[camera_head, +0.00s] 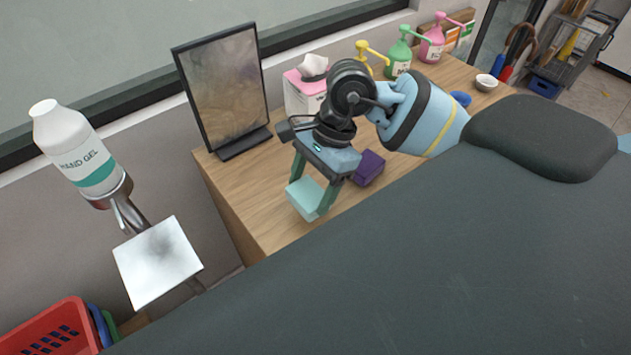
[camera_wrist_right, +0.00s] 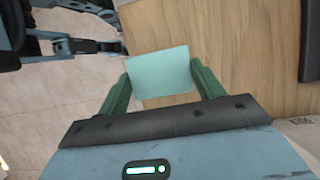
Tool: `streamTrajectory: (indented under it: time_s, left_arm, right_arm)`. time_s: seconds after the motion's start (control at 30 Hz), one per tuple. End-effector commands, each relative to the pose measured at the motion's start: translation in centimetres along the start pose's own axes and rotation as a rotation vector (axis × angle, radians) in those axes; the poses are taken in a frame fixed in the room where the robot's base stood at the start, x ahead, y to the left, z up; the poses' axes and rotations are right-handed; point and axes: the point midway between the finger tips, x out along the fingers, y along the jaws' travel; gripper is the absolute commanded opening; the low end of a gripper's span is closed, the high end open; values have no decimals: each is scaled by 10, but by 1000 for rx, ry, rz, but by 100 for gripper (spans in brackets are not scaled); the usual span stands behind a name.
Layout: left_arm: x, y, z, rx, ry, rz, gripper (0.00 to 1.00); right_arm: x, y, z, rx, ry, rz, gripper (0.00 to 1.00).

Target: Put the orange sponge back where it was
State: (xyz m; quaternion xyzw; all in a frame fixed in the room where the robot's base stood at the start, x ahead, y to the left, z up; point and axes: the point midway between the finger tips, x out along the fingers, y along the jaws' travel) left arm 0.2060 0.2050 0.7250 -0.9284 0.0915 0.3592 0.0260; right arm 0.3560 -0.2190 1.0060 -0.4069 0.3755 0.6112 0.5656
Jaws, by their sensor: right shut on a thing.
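My right gripper (camera_head: 310,190) is shut on a pale teal block (camera_head: 303,199), which looks like a sponge. It holds the block near the left front part of the wooden counter; I cannot tell whether the block touches the top. In the right wrist view the teal block (camera_wrist_right: 160,72) sits between the two green fingers. No orange sponge shows in either view. A dark purple block (camera_head: 369,168) lies on the counter just right of the gripper. My left gripper is not clearly seen; blue and black parts of mine show at the wrist view's upper left.
The wooden counter (camera_head: 233,196) bears a dark framed panel (camera_head: 228,95), a pink-and-white tissue box (camera_head: 303,96), pump bottles (camera_head: 399,56) and a white bowl (camera_head: 486,82). A hand gel stand (camera_head: 158,262) and red basket (camera_head: 50,330) are at left.

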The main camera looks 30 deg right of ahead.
Motion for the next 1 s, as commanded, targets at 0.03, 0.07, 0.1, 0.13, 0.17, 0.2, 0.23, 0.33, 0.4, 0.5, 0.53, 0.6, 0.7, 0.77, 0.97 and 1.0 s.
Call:
streamTrajectory:
  time_s: [0.03, 0.07, 0.1, 0.13, 0.17, 0.2, 0.23, 0.33, 0.4, 0.5, 0.53, 0.6, 0.7, 0.77, 0.97, 1.0]
  left_arm:
    - [0, 0, -1, -1, 3, 0, 71]
    - [0, 0, -1, -1, 3, 0, 71]
    - [0, 0, -1, -1, 3, 0, 71]
    - [0, 0, -1, -1, 2, 0, 71]
    - [0, 0, -1, -1, 2, -1, 71]
    - [0, 0, 0, -2, 0, 0, 71]
    - [0, 0, 0, -2, 0, 0, 71]
    - [0, 0, 0, -1, 0, -1, 71]
    - [0, 0, -4, 0, 7, -2, 71]
    - [0, -1, -9, 2, 18, -4, 71]
    - [0, -1, -11, 3, 21, -4, 71]
    - [0, -2, -12, 4, 25, -5, 71]
    - [0, -2, -13, 5, 26, -5, 71]
    - [0, -3, -12, 7, 24, -5, 71]
    - [0, -4, -9, 12, 18, -4, 71]
    - [0, -4, -7, 12, 15, -4, 71]
  right_arm:
    - [-1, -3, -3, 1, 0, -1, 49]
    - [-2, -4, -5, 1, 0, 0, 49]
    - [-2, -5, -6, 0, 0, 0, 49]
    - [-2, -5, -6, 0, 0, 0, 49]
    - [-2, -5, -7, 0, 0, 0, 49]
    - [-2, -5, -7, 0, 0, 1, 49]
    - [-2, -5, -7, 0, 0, 1, 49]
    - [-4, -9, -12, 2, 1, -1, 49]
    - [3, -10, -16, 2, -1, 3, 49]
    - [16, -10, -21, 2, -1, 2, 49]
    - [20, -10, -23, 1, -1, 0, 49]
    - [25, -10, -25, 0, 0, 1, 49]
    - [28, -10, -27, 0, 1, 0, 49]
    - [29, -10, -27, 0, 1, 0, 49]
    - [30, -10, -27, 0, 0, 2, 49]
    - [32, -10, -28, 1, 0, 2, 49]
